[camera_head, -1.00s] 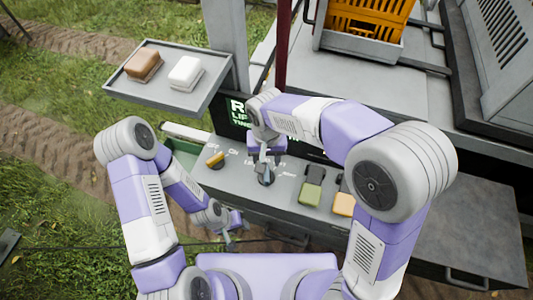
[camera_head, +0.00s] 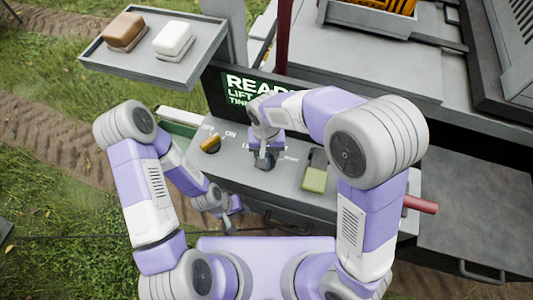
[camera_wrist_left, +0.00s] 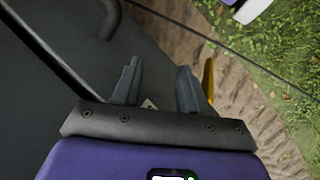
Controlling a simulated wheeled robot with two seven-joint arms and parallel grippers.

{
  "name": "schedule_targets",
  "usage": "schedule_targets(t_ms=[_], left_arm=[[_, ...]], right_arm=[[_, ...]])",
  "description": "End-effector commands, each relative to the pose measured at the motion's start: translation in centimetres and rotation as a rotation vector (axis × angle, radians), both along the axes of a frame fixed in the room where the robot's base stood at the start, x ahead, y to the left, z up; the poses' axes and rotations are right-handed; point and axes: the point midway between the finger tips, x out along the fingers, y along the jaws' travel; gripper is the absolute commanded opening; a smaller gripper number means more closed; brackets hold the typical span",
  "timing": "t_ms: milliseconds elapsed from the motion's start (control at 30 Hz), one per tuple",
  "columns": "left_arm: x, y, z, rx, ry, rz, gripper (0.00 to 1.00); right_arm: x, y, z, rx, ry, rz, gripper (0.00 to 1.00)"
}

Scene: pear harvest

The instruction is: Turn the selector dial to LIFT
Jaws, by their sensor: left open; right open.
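The selector dial (camera_head: 268,163), dark and round, sits on the grey control panel (camera_head: 235,175), partly hidden by my right gripper. My right gripper (camera_head: 264,154) is open and points down over the dial, its fingers at the dial's top. Whether they touch it I cannot tell. The small labels beside the dial are partly covered, and its setting is not readable. My left gripper (camera_head: 231,217) is low in front of the panel, away from the dial. In the left wrist view its fingers (camera_wrist_left: 157,87) are apart, with nothing between them.
Behind, a dark screen (camera_head: 240,85) shows "READY" and "LIFT", partly hidden. A tray (camera_head: 140,64) holds a brown and a white block. A red bar (camera_head: 420,204) lies right.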

Motion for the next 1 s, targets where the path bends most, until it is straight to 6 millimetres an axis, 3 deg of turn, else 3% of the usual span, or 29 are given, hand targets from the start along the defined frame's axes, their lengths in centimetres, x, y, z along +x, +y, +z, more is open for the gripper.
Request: schedule_targets(t_ms=[133, 400, 700, 1000], left_arm=[[0.02, 0.00, -0.09, 0.000, 0.000, 0.000, 0.43], [0.01, 0.00, -0.09, 0.000, 0.000, 0.000, 0.43], [0.01, 0.00, -0.09, 0.000, 0.000, 0.000, 0.43], [0.01, 0.00, -0.12, 0.000, 0.000, 0.000, 0.43]], right_arm=[[-0.04, -0.05, -1.13, -0.001, 0.002, -0.001, 0.47], [-0.02, -0.04, -1.27, 0.000, 0.000, -0.001, 0.47], [-0.02, -0.03, -1.24, 0.000, 0.000, -0.001, 0.02], [-0.02, -0.05, -1.24, 0.001, 0.001, 0.018, 0.00]])
